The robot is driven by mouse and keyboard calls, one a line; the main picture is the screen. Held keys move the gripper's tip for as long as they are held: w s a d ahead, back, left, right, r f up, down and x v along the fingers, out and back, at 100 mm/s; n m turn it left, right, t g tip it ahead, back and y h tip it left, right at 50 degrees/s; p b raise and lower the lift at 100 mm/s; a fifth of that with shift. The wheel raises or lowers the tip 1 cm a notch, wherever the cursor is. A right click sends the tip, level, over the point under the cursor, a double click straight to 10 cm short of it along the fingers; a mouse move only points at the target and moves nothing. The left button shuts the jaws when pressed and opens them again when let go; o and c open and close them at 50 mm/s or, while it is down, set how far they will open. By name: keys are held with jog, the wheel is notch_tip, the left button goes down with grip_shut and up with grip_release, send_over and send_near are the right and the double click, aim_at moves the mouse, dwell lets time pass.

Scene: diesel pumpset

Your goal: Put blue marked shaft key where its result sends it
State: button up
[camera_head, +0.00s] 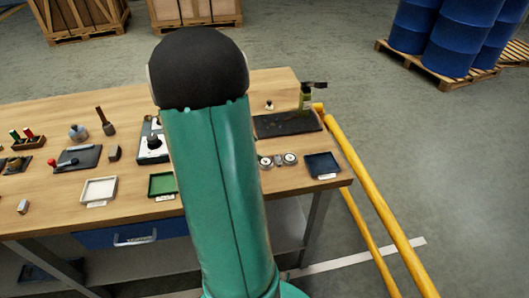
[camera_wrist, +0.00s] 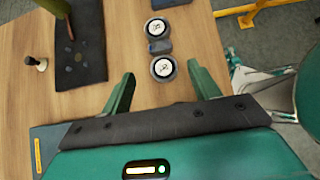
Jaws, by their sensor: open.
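I cannot make out a blue mark on any shaft key. In the wrist view a small dark block (camera_wrist: 158,47) sits between two round white-faced dials, the upper dial (camera_wrist: 157,27) and the lower dial (camera_wrist: 163,68); I cannot tell whether it is the key. Small grey blocks lie on the bench in the head view, one at the front left (camera_head: 22,207) and one near the middle (camera_head: 114,153). My gripper (camera_wrist: 162,88) is open and empty, its fingers either side of the lower dial's near side. The head view hides my gripper behind my arm.
The bench holds a white tray (camera_head: 98,190), a green tray (camera_head: 163,185) and a dark blue tray (camera_head: 322,165). Yellow rails (camera_head: 372,195) run beside the bench's right end.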

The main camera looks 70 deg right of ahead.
jog(key=shift+v, duration=1.55)
